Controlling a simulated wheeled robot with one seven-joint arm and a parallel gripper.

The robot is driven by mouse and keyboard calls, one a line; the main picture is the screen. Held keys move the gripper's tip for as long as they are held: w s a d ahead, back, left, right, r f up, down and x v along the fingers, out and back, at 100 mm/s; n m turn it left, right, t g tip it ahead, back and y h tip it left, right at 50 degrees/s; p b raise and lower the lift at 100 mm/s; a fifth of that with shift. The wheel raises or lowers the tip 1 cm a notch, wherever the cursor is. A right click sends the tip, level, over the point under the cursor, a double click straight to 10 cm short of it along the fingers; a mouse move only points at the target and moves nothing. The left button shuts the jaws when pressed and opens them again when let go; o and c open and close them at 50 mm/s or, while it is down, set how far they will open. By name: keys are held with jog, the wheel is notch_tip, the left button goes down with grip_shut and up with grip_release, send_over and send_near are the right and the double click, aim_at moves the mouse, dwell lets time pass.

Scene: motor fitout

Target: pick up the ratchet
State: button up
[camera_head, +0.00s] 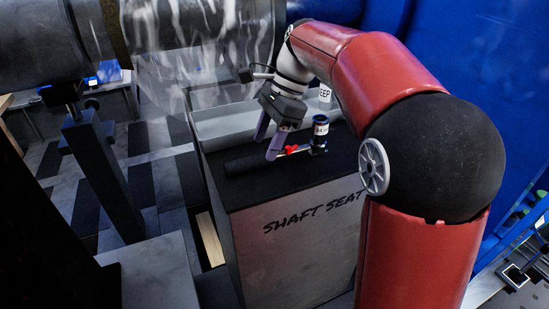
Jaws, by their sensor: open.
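The ratchet lies on the dark top of a grey box marked "SHAFT SEAT". It seems to have a long black handle (252,162), a pale shaft with a red part, and a dark blue upright cylinder with a white label at its right end. I cannot tell whether that cylinder is joined to it. My gripper (265,149) is open, with two purple-grey fingers pointing down. The fingertips are at or just above the ratchet near the handle's right end. The view does not show whether they touch it or straddle it.
The grey box (290,253) has a pale raised tray behind its dark top. A white labelled cylinder (325,92) stands behind the ratchet. A large dark horizontal shaft (185,25) and a translucent sheet are at the back left. A dark post (105,175) stands left of the box.

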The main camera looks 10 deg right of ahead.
aim_at(260, 155)
jog(key=x, duration=0.4)
jog(key=shift+w+a, duration=0.1)
grip_shut()
